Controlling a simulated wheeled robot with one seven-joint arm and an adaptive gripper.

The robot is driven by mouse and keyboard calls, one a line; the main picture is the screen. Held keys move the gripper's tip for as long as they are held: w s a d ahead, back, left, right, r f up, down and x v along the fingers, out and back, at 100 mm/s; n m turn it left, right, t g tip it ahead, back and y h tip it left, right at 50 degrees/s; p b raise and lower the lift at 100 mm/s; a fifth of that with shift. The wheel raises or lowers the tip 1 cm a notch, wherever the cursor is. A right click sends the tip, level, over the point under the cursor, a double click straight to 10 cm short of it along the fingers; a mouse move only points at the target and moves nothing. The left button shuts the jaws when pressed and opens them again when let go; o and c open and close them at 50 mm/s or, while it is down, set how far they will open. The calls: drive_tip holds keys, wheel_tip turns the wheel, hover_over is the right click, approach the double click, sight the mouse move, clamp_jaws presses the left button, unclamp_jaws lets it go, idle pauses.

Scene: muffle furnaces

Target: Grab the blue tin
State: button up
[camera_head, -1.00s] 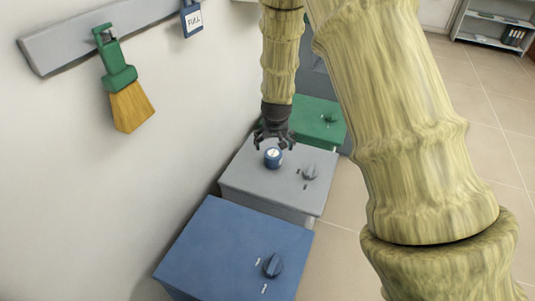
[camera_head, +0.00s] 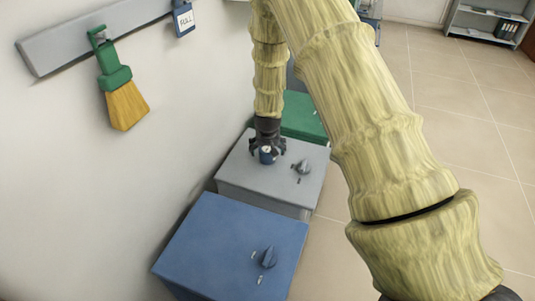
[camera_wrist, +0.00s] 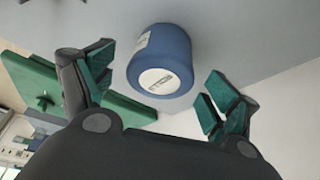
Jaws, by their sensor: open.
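The blue tin (camera_head: 267,155) is a short round can with a white label on its end and its side. It stands on top of the grey furnace (camera_head: 250,170). My gripper (camera_head: 267,148) points down at the tin, with its fingers spread to both sides of it. In the wrist view the tin (camera_wrist: 161,62) sits between the open fingers of my gripper (camera_wrist: 158,92), with a gap on each side. No finger visibly touches it there.
A blue furnace (camera_head: 225,240) with a knob stands in front, and a green furnace (camera_head: 303,117) behind. The grey furnace's knob (camera_head: 303,167) is right of the tin. A brush (camera_head: 120,85) and a "FULL" tag (camera_head: 185,20) hang on the left wall. Floor is clear at right.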

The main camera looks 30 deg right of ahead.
drive_tip(key=shift+x, duration=0.75)
drive_tip(key=c, duration=1.2)
drive_tip(key=shift+r, duration=0.15)
